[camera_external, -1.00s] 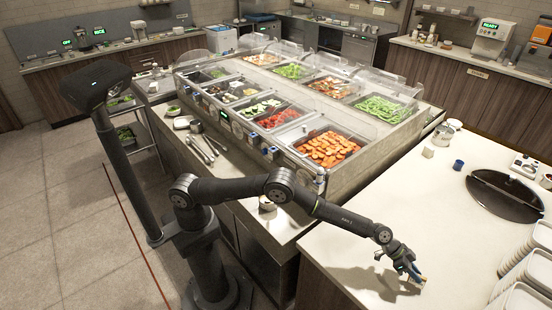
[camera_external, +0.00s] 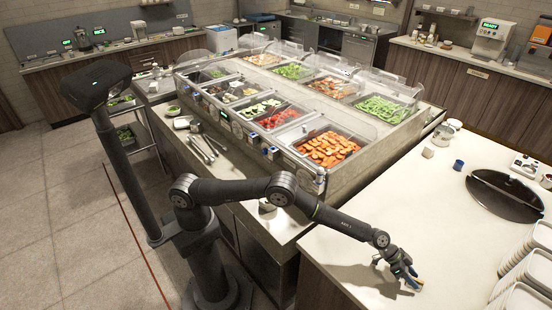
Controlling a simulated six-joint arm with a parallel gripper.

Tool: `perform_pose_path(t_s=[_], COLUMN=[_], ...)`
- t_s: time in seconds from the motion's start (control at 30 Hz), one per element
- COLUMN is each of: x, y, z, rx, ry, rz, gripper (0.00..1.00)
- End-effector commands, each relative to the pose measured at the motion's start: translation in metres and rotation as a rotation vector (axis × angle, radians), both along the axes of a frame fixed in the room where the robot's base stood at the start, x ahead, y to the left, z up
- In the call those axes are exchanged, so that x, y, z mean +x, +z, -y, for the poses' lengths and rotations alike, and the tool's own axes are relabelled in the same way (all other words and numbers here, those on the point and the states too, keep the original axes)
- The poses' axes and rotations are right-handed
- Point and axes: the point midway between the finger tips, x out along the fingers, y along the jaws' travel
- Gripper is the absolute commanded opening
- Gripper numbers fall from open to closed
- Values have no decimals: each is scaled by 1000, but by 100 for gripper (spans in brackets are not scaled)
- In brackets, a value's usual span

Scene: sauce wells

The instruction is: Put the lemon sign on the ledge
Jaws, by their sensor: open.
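My gripper (camera_external: 413,284) is open, low over the white counter (camera_external: 345,262) at the lower right, with its fingers pointing down and to the right. A tiny tan-orange spot shows at its fingertips, too small to tell whether it is a thing or part of a finger. I cannot make out a lemon sign anywhere; it may be hidden by the gripper or too small to see. The food bar (camera_external: 355,178) has a flat metal edge along its front, but I cannot tell which surface is the ledge.
A small blue cup (camera_external: 458,164) and a pale block (camera_external: 428,153) stand on the counter farther back. The middle of the counter is clear.

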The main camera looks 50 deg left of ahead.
Motion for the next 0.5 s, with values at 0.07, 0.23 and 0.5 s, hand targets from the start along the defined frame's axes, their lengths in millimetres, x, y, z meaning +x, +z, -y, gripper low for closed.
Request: perform_pose_path(t_s=[0.07, 0.23, 0.5], x=[0, -4, -4], y=[4, 15, 48], z=[-3, -17, -51], rx=[-1, 0, 0], ry=[1, 1, 1], rz=[0, -2, 0], gripper=[42, 42, 42])
